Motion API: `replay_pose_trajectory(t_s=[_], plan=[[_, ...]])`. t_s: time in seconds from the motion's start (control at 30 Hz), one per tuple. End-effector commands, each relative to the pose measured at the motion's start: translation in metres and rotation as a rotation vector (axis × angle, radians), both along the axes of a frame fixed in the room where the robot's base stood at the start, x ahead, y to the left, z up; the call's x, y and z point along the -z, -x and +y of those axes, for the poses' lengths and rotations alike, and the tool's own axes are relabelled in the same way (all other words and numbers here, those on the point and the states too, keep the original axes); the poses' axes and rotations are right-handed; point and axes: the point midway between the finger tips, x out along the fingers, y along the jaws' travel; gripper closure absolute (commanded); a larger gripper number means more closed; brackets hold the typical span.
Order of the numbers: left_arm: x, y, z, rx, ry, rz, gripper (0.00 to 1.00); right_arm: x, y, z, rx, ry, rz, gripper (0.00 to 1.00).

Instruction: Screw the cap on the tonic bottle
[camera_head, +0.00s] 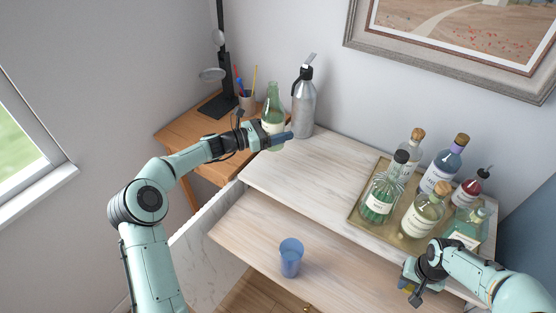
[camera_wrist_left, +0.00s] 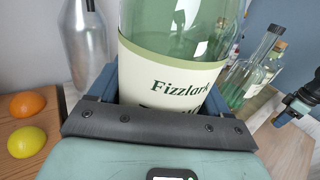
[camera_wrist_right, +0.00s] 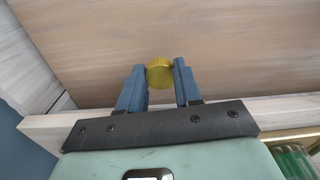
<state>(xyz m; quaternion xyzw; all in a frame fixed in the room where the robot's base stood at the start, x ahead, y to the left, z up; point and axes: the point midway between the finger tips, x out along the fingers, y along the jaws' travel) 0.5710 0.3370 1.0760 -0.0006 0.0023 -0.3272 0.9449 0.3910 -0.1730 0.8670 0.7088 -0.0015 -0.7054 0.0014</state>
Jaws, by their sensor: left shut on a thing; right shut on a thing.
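The tonic bottle (camera_head: 272,103) is green glass with a cream label reading "Fizzlark". It stands upright in the jaws of my left gripper (camera_head: 277,138), at the back left near the wall. In the left wrist view the bottle (camera_wrist_left: 170,80) sits between the jaws, its top out of frame. No cap shows on its mouth in the head view. My right gripper (camera_head: 407,279) is at the front right, far from the bottle. In the right wrist view it is shut on a small gold cap (camera_wrist_right: 160,74), held between the fingertips.
A gold tray (camera_head: 360,228) with several bottles fills the counter's right side. A grey metal bottle (camera_head: 304,105) stands right of the tonic bottle. A blue cup (camera_head: 291,257) stands on the lower wooden surface. The counter's middle (camera_head: 320,175) is clear.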

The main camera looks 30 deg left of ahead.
Motion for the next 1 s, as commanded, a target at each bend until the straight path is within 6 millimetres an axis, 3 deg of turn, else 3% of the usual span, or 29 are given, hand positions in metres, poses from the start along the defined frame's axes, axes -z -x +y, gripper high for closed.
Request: replay_pose_trajectory(t_s=[0.2,0.33,0.5,0.87,1.0], plan=[[0.05,-0.001,0.0,0.0,0.004,-0.003,0.81,0.001,0.001,0.0,0.0,0.0,0.001,0.94],[0.07,-0.001,-0.001,0.001,0.002,-0.005,0.81,0.001,0.0,0.0,0.0,0.0,0.0,0.94],[0.081,-0.001,-0.001,0.001,0.0,-0.006,0.81,0.0,0.0,0.0,0.0,0.0,0.0,0.94],[0.084,-0.001,0.0,0.001,0.001,-0.006,0.81,0.0,0.0,0.0,0.0,0.0,0.0,0.94],[0.099,-0.001,-0.001,0.001,0.003,-0.004,0.81,-0.001,-0.001,0.0,0.0,0.0,-0.001,0.94]])
